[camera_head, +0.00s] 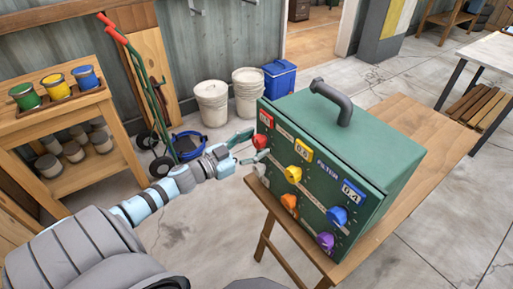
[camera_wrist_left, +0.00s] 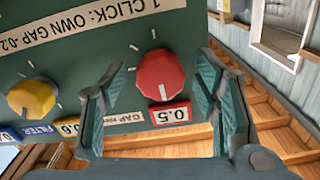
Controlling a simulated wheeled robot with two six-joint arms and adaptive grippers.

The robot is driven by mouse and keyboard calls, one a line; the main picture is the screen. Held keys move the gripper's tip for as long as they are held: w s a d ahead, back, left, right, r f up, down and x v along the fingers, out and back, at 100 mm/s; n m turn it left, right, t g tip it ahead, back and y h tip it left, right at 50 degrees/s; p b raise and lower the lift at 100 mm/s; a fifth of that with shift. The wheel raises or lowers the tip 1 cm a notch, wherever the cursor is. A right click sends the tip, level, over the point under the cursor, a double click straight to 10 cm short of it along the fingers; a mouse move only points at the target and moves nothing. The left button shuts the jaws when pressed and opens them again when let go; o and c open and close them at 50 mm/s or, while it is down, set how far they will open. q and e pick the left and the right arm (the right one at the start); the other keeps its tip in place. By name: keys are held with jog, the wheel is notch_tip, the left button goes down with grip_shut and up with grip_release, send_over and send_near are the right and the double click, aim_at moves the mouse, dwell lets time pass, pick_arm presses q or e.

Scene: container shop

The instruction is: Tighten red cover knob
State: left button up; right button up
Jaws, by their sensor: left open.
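The red knob (camera_head: 260,141) is on the front panel of the green filter box (camera_head: 385,165), near its upper left corner. In the left wrist view the red knob (camera_wrist_left: 160,75) faces me, with a white pointer tick above it and a red 0.5 label (camera_wrist_left: 169,114) below. My left gripper (camera_head: 253,146) is open at the panel, its fingers on either side of the red knob. In the wrist view the gap shows between both fingers (camera_wrist_left: 162,88) and the knob; I cannot tell how deep they reach. My right gripper is not in view.
The panel also carries a yellow knob (camera_head: 293,174), a blue knob (camera_head: 337,215), an orange knob (camera_head: 289,201) and a purple knob (camera_head: 326,241). The box stands on a wooden table (camera_head: 402,118).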

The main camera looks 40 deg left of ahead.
pick_arm(q)
jog(key=shift+w+d+r, duration=0.15)
jog(key=shift+w+d, duration=0.05)
jog(key=shift+w, duration=0.2)
jog(key=shift+c, duration=0.2)
jog(key=c, duration=1.1)
jog(key=shift+m, duration=0.3)
jog(key=m, duration=0.3)
jog(key=shift+p, duration=0.3)
jog(key=m, duration=0.5)
